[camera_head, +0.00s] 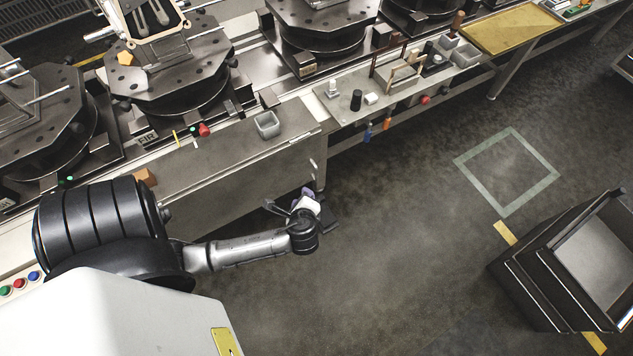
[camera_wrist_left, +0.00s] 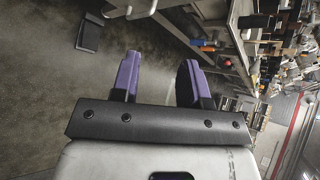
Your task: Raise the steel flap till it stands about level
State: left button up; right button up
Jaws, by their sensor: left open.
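A plain grey steel panel (camera_head: 245,165) slopes down along the front of the conveyor bench in the head view; it looks like the flap, though its hinge is not clear. A small pale piece shows near its right end. My left gripper (camera_head: 307,194) is out over the floor just in front of the panel's right end, apart from it. In the left wrist view its two purple-padded fingers (camera_wrist_left: 158,80) stand wide apart with nothing between them. My left forearm passes in front of the panel's lower left part. My right gripper is not in view.
A small grey bin (camera_head: 267,125) sits on the bench edge above the panel. A tool shelf (camera_head: 347,112) with hanging blue and orange handles adjoins at right. Dark fixture tables (camera_head: 170,65) line the back. A black crate (camera_head: 520,275) stands at lower right; the floor between is clear.

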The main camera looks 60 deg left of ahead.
aim_at(316, 173)
pick_arm(q)
jog(key=w+a+f+m+t+y+b, duration=0.2)
jog(key=w+a+f+m+t+b, duration=0.3)
jog(key=f+b, duration=0.65)
jog(key=w+a+f+m+y+b, duration=0.25)
jog(key=f+m+b, duration=0.45)
jog(key=f+b, duration=0.5)
jog(key=shift+y, duration=0.25)
jog(key=b+x, duration=0.1)
jog(key=x, duration=0.2)
jog(key=f+b+x, duration=0.1)
jog(key=b+x, duration=0.1)
jog(key=x, duration=0.2)
jog(key=b+x, duration=0.2)
jog(key=x, duration=0.2)
jog(key=shift+w+d+f, duration=0.15)
jog(key=shift+f, duration=0.2)
jog(key=shift+b+x, duration=0.35)
jog(key=shift+x, duration=0.7)
jog(key=shift+r, duration=0.15)
jog(key=shift+c, duration=0.3)
grip_shut()
